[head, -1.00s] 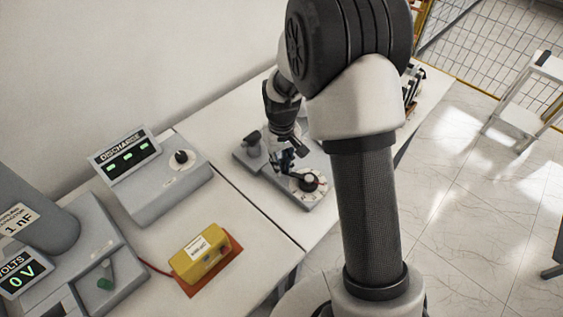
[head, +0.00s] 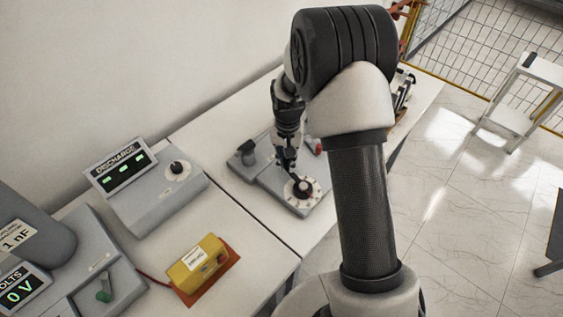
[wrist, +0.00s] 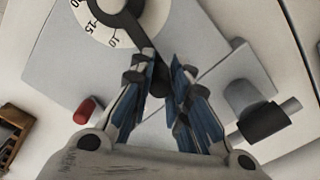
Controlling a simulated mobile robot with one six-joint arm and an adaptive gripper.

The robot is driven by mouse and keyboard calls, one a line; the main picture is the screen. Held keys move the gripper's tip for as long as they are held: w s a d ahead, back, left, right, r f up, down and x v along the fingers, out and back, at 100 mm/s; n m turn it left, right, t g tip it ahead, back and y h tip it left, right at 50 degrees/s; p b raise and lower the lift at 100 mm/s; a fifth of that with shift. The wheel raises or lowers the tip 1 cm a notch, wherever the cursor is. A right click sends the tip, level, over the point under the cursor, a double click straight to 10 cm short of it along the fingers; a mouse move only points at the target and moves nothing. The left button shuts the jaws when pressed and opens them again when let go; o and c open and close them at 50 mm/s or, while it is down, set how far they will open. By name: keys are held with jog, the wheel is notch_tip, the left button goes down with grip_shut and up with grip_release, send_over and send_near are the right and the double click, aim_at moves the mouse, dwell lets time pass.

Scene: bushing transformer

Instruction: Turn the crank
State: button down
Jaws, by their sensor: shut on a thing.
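The crank is a dark arm on a round white dial with numbers. The dial (head: 302,190) sits on a grey panel box (head: 311,206) on the bench. In the wrist view the dial (wrist: 83,28) is at the upper left, and the crank arm (wrist: 134,31) runs from it down between my fingertips. My gripper (wrist: 161,72) is shut on the crank's outer end, and its blue-padded fingers partly hide that end. In the head view my gripper (head: 288,168) points down at the back edge of the dial.
A grey knob with a black handle (wrist: 262,119) stands on the same box, right of my fingers in the wrist view. A red part (wrist: 88,110) is on the left. A discharge unit (head: 151,189) and a yellow box (head: 199,268) stand on the bench.

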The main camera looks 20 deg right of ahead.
jog(key=shift+w+d+m, duration=0.2)
jog(key=shift+d+m, duration=0.6)
jog(key=shift+m, duration=0.2)
jog(key=shift+d, duration=0.45)
jog(key=c, duration=1.5)
grip_release()
notch_tip(320, 180, up, 12)
jog(key=shift+r, duration=0.1)
